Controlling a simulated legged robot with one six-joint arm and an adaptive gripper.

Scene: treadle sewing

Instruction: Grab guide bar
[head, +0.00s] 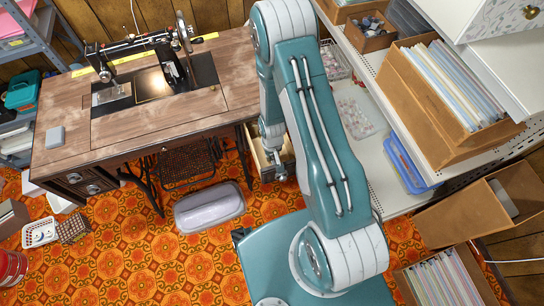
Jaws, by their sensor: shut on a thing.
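My gripper (279,170) is small in the head view, pointing down at the open drawer (259,152) on the right side of the sewing table. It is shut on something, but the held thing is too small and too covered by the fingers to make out. I cannot pick out a guide bar with certainty. The black sewing machine (140,44) stands on the worn wooden table top (120,130), to the left of my arm.
A grey-white lidded bin (210,206) lies on the patterned floor below the table. A shelf on the right holds a cardboard box of files (440,150) and a blue tray (405,165). A white basket (40,232) stands at the left. Open floor lies in front.

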